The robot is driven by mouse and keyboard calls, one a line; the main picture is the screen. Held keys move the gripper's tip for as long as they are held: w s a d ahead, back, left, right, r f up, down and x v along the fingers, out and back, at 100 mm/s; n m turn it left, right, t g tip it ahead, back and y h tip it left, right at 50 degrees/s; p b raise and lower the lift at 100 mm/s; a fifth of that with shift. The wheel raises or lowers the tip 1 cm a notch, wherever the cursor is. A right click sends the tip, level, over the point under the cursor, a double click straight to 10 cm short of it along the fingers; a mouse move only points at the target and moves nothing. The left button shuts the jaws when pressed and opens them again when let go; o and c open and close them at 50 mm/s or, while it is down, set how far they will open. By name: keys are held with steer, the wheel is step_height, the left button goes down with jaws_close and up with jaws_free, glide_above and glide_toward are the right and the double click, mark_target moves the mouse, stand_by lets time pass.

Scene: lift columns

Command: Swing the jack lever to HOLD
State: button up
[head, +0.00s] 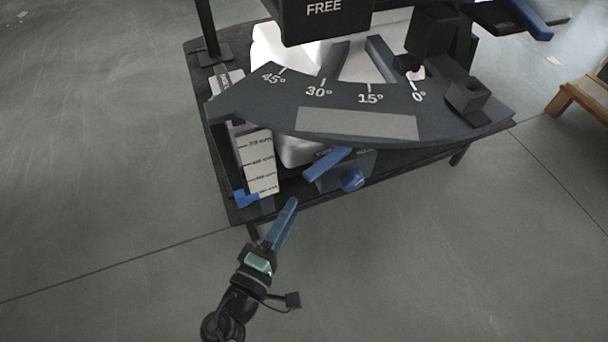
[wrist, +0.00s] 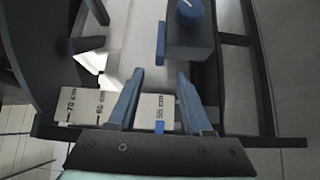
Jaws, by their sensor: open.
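A blue lever bar (head: 327,164) lies slanted across the front of a small dark box (head: 365,165), low on the cart. A round blue knob (head: 352,181) sits beside it. Lettering behind the bar is partly covered and too small to read surely. In the wrist view the bar (wrist: 161,43) stands upright in the picture at the left edge of the box, with the knob (wrist: 190,12) above right. My gripper (head: 292,202) is just in front of the cart, below and left of the bar. Its fingers (wrist: 160,72) are apart with nothing between them, clear of the bar.
A white height scale (head: 260,160) with a blue pointer (head: 243,198) stands left of the lever. A dark angle plate (head: 240,100) marked 0° to 45° overhangs it. A block marked FREE (head: 325,10) is above. A wooden stand (head: 580,98) is far right. The floor in front is clear.

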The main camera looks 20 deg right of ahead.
mark_target(309, 181)
steer(key=b+x, duration=0.3)
steer(key=x, duration=0.7)
steer(key=shift+a, duration=0.1)
steer(key=shift+c, duration=0.2)
jaws_close()
stand_by(0.9)
